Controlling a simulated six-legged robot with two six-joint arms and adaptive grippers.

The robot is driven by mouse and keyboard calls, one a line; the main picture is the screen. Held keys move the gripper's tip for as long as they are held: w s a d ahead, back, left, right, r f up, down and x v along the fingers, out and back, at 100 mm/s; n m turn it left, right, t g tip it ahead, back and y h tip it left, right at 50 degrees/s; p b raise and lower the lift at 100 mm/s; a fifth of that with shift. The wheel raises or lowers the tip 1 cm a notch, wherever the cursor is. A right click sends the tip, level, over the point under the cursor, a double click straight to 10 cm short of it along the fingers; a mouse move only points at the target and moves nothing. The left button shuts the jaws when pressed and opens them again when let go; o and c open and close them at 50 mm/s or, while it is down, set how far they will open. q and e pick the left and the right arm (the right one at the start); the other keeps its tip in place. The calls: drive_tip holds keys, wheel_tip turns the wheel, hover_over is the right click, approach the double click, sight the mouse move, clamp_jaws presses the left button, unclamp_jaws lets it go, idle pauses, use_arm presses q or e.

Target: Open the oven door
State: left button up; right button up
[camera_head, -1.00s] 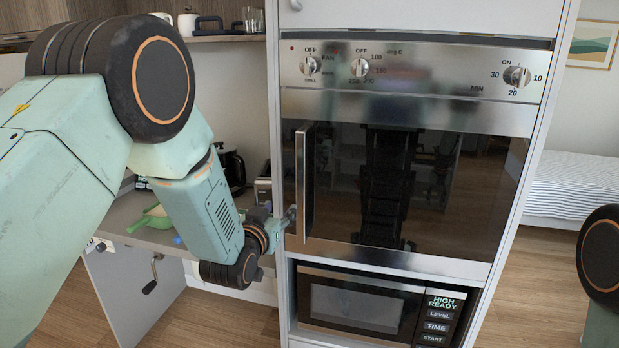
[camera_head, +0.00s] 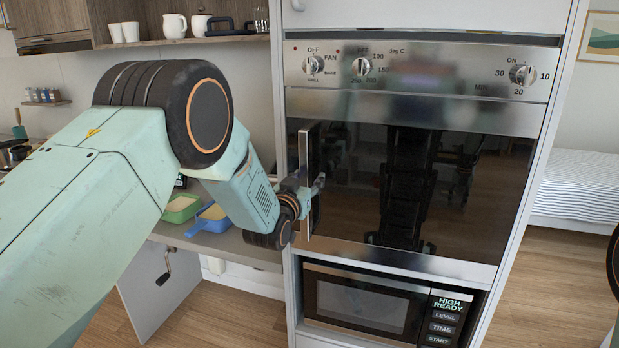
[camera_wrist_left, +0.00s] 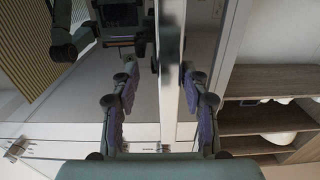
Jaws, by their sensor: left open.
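The built-in oven's dark glass door (camera_head: 480,220) is shut. Its upright metal handle (camera_head: 304,222) runs along the door's left side. My left gripper (camera_head: 316,185) is at the handle, around its middle height. In the left wrist view the handle (camera_wrist_left: 168,60) stands between the two spread fingers of my left gripper (camera_wrist_left: 162,95), with a gap visible on each side. The jaws are open and not closed on the bar. My right gripper is out of view.
Oven knobs (camera_head: 361,67) sit on the panel above the door. A microwave (camera_head: 365,305) is below. A counter with a green tray (camera_head: 181,208) and a blue tray (camera_head: 211,217) lies left, under my left arm. Floor at right is clear.

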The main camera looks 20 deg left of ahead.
use_arm(q)
drive_tip(key=shift+w+a+f, duration=0.1)
drive_tip(key=shift+w+a, duration=0.05)
drive_tip(key=shift+w, duration=0.2)
drive_tip(key=shift+a, duration=0.8)
drive_tip(key=shift+d, duration=0.75)
drive_tip(key=shift+c, duration=1.2)
drive_tip(key=shift+w, duration=0.1)
drive_tip(key=shift+c, duration=0.7)
drive_tip(key=shift+a, duration=0.5)
drive_tip(key=c, duration=0.5)
drive_tip(key=shift+d, duration=0.35)
clamp_jaws()
drive_tip(key=shift+a, duration=0.1)
